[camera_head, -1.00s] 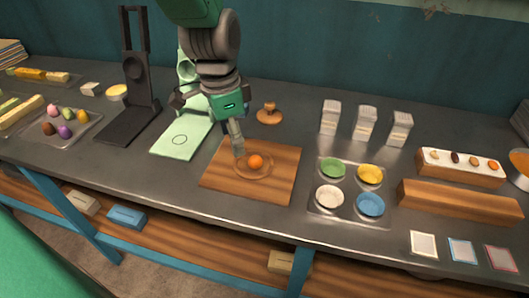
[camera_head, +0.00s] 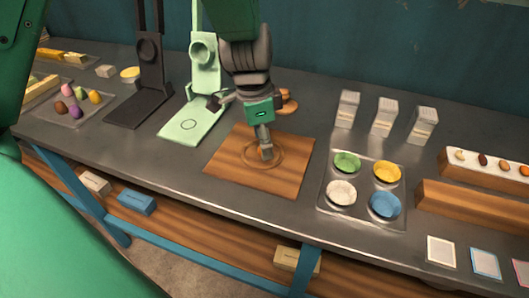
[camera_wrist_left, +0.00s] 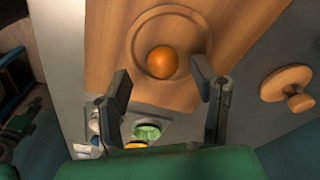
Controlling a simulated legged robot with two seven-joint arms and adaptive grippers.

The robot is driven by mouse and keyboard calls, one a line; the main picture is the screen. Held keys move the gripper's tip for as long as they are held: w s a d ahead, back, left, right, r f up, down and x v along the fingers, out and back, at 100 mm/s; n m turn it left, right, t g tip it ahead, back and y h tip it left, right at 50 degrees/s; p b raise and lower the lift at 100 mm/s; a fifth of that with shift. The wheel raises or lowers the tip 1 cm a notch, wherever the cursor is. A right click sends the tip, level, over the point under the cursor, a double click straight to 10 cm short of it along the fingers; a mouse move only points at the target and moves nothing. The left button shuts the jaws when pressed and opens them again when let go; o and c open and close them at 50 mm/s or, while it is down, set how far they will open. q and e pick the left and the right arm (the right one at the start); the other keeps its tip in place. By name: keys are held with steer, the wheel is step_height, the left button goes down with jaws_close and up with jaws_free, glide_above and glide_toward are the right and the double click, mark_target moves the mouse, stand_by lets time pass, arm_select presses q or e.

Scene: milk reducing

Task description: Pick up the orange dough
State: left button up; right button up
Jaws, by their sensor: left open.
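The orange dough (camera_wrist_left: 162,62) is a small round ball in the circular groove of the wooden board (camera_head: 225,168). In the head view my left gripper (camera_head: 265,152) is right over the groove and hides most or all of the dough. In the left wrist view the open fingers of my left gripper (camera_wrist_left: 162,82) stand on either side of the dough's line, and the ball shows just past the tips, with nothing held. How high the tips are above the board is hard to tell. A dark and green part at the left wrist view's lower left may be my right gripper.
A tray (camera_head: 364,190) with several coloured cups lies right of the board. A light green press (camera_head: 192,122) and a black press (camera_head: 140,108) stand to the left. A wooden knobbed disc (camera_head: 287,104) is behind the gripper. White cartons (camera_head: 384,118) stand at the back right.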

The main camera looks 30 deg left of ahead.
arm_select(q)
steer(key=f, duration=0.2)
steer(key=shift+w+d+f, duration=0.15)
steer(key=shift+d+f, duration=0.05)
steer(key=shift+f, duration=0.1)
steer(key=shift+w+a+f, duration=0.1)
steer(key=shift+f, duration=0.1)
steer(key=shift+a, duration=0.3)
steer(key=c, duration=1)
steer(key=shift+c, duration=0.2)
steer(key=shift+d, duration=0.15)
